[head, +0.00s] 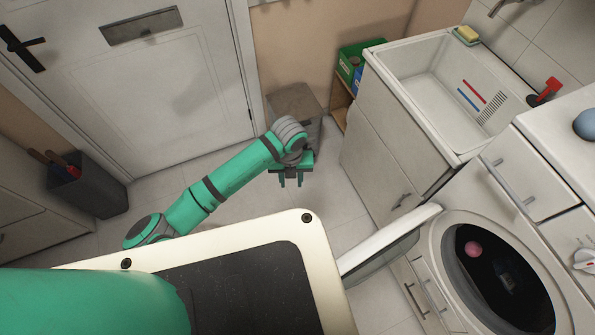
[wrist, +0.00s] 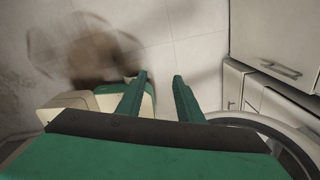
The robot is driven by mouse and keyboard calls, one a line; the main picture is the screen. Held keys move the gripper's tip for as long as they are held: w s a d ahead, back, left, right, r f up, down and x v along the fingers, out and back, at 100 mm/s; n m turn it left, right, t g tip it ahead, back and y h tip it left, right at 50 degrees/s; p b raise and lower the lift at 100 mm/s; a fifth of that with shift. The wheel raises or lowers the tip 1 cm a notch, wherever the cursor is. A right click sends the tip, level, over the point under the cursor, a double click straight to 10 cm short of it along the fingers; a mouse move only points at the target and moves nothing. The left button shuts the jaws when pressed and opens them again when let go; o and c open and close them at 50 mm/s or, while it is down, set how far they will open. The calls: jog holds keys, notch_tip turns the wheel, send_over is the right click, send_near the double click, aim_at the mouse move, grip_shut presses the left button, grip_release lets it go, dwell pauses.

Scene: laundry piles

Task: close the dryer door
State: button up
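The dryer (head: 440,240) is a white front-loading machine at the lower right of the head view. Its round door (head: 392,241) stands open, swung out to the left of the drum opening. In the wrist view a pale curved rim, which looks like the door (wrist: 275,128), shows at the lower right, partly hidden by my gripper. My gripper (head: 291,181) is above the floor, beyond and to the left of the door, apart from it. Its two fingers are spread with nothing between them; they also show in the wrist view (wrist: 160,82).
A pink item (head: 473,249) lies in the dark drum. A white sink cabinet (head: 385,150) with a handle stands behind the door. A grey box (head: 295,101) is by the far wall, and a dark bin (head: 88,185) is at left.

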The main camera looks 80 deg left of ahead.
jog(key=shift+w+a, duration=0.35)
jog(key=shift+a, duration=0.3)
jog(key=shift+w+a, duration=0.35)
jog(key=shift+a, duration=0.25)
